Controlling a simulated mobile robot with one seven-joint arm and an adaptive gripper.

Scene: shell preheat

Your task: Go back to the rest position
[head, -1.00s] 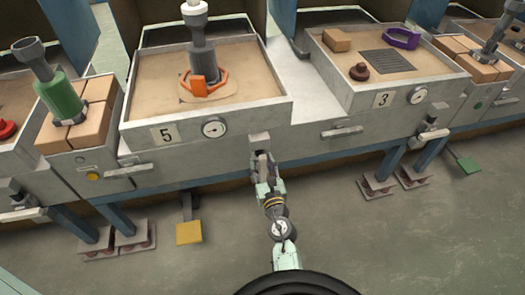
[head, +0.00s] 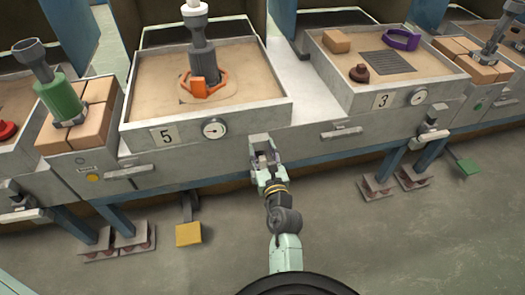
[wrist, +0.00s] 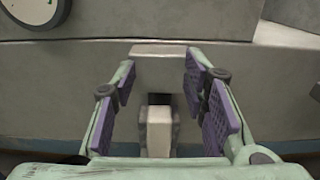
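A pale block-shaped handle (wrist: 159,130) shows between the fingers, with a gap on both sides. Its bracket (head: 260,140) shows above my fingers in the head view. The frames do not show whether any finger touches the panel or the bracket.
Sand-filled trays marked 5 (head: 145,85) and 3 (head: 350,97) stand on the bench. A front handle (head: 341,133) sticks out to the right. A yellow pedal (head: 189,234) and a green pedal (head: 468,167) are low down. The floor (head: 400,240) to the lower right is clear.

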